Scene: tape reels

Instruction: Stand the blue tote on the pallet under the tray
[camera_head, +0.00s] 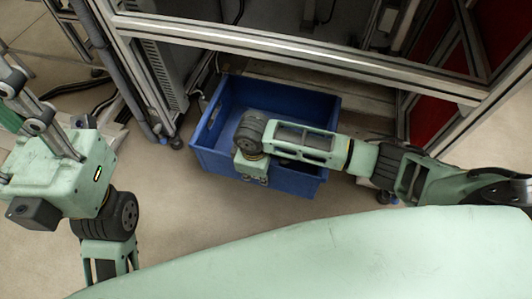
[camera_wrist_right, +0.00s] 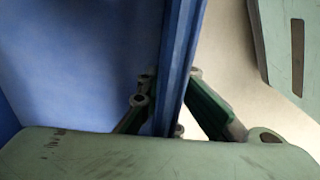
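The blue tote (camera_head: 205,158) is in the middle of the head view, at the front of a metal frame. Its far side is next to the pallet (camera_head: 370,104), whose grey-brown boards show low inside the frame. I cannot tell whether the tote touches the pallet. My right gripper (camera_wrist_right: 170,74) straddles the tote's near wall, one finger inside and one outside, and looks shut on it; the tote's wall (camera_wrist_right: 181,50) runs between the fingers. My left gripper (camera_head: 15,105) is at the far left, away from the tote; its opening is unclear. I cannot make out the tray.
The metal frame's rail (camera_head: 290,48) crosses above the far side of the tote. A frame leg with a foot (camera_head: 177,142) stands close to the tote's left side. A red panel (camera_head: 437,95) is on the right. Cables lie at the left; floor is clear in front of the tote.

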